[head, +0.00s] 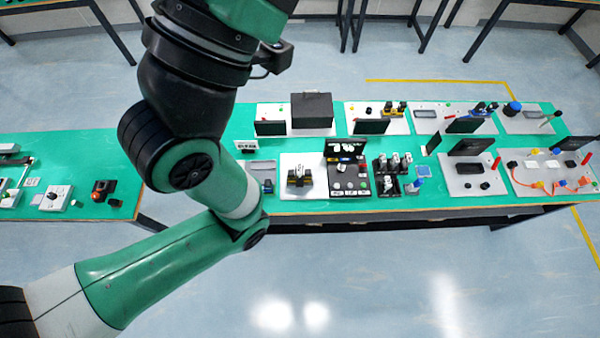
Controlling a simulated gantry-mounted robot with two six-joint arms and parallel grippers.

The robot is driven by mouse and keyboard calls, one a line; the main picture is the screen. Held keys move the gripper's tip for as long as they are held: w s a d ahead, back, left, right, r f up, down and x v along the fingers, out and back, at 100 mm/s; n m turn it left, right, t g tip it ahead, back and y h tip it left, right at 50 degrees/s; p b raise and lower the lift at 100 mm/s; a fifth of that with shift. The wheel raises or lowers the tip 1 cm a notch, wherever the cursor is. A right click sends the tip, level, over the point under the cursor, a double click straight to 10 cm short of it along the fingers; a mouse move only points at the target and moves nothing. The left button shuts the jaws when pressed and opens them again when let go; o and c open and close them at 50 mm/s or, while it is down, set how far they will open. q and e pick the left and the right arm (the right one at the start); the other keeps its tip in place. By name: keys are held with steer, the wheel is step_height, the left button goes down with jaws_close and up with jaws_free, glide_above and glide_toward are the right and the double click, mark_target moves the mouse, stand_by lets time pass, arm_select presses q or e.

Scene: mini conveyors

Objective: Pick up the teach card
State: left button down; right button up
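No item in the head view can be surely told as the teach card. A small blue card-like square (423,171) lies on the green table right of centre, and a small white sign with dark marks (247,146) stands near the arm; I cannot tell whether either is the card. One of my arms comes in from the lower left, bends at an elbow and rises out at the top edge. It hides part of the table's left side. Neither gripper is in view.
The long green table (226,116) carries several stations: a black box (312,110), a dark panel with white pieces (349,176), a black rack (392,172) and grey trays on the right. A left table (100,150) holds small devices. The floor in front is clear.

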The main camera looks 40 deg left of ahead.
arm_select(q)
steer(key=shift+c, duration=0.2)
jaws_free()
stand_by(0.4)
